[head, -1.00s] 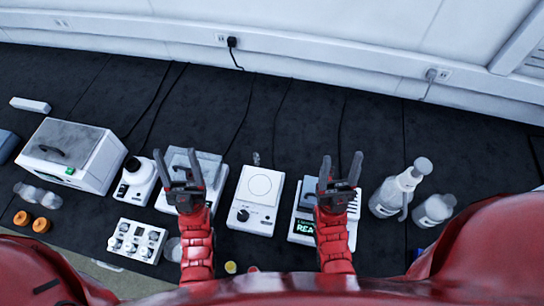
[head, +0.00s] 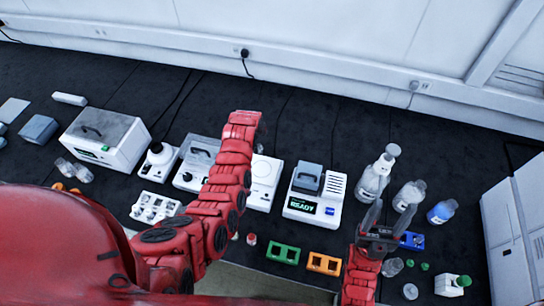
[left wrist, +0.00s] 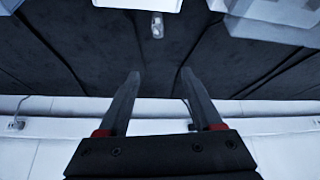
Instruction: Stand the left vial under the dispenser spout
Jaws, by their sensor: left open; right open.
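A tall bottle with a white pump top, which looks like the dispenser (head: 374,180), stands right of centre in the head view; its spout is hard to make out. Two small clear vials, one further left (head: 391,268) and one nearer the front (head: 411,291), stand by my right gripper. I cannot tell for certain which is the left vial. My right gripper (head: 376,217) is open and empty, in front of the dispenser. My left gripper (left wrist: 160,88) is open and empty in the left wrist view; in the head view my arm hides it. A small clear item (left wrist: 157,25) lies beyond its fingers.
Green (head: 283,253), orange (head: 324,263) and blue (head: 412,240) racks lie near the front. A READY device (head: 317,195) stands left of the dispenser. More bottles (head: 409,196) stand to its right. A white tray of vials (head: 156,207) is at left.

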